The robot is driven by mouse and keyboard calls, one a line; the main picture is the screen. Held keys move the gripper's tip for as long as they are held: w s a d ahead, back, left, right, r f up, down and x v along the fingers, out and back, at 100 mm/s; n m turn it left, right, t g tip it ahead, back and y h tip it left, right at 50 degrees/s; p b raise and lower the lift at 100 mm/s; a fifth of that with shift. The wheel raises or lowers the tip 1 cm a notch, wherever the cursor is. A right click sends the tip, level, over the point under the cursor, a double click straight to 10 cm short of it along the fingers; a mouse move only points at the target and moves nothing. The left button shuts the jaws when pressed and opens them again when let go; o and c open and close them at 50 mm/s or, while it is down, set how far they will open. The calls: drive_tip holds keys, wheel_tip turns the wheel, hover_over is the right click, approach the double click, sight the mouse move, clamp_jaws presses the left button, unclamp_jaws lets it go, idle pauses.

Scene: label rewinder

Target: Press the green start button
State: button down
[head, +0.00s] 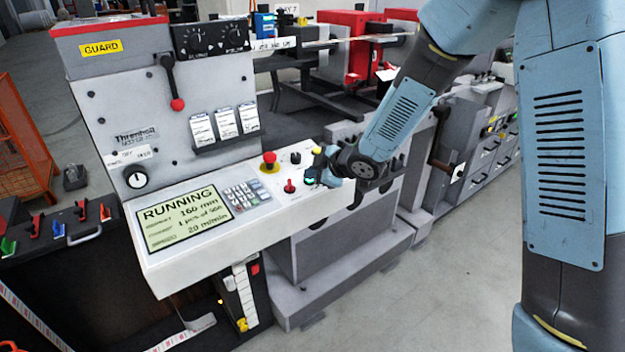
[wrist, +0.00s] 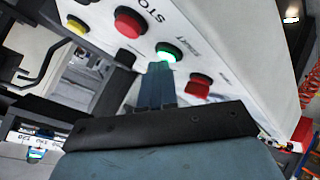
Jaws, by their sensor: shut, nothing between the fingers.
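The green start button (wrist: 170,51) glows brightly on the white panel in the wrist view, with a partly readable label beside it. My gripper (wrist: 158,68) is shut and empty, its fingertips at the near edge of the button. I cannot tell whether they touch it or stand just off it. In the head view my gripper (head: 318,176) is over the right end of the control panel (head: 318,203), and a green glow (head: 309,172) shows beside it; the button is mostly hidden there. The display (head: 185,213) reads RUNNING, 160 mm, 20 m/min.
A red button (wrist: 129,22) by the word STOP and another red control (wrist: 198,86) flank the green one.

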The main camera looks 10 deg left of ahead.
drive_tip(key=shift+r, duration=0.1)
drive_tip(key=shift+s+d+r, duration=0.1)
drive_tip(key=shift+r, duration=0.65)
drive_tip(key=shift+s+d+r, duration=0.15)
drive_tip(key=shift+r, duration=1.1)
drive_tip(key=shift+s+d+r, duration=0.1)
drive_tip(key=shift+d+r, duration=0.05)
drive_tip(key=shift+r, duration=1.1)
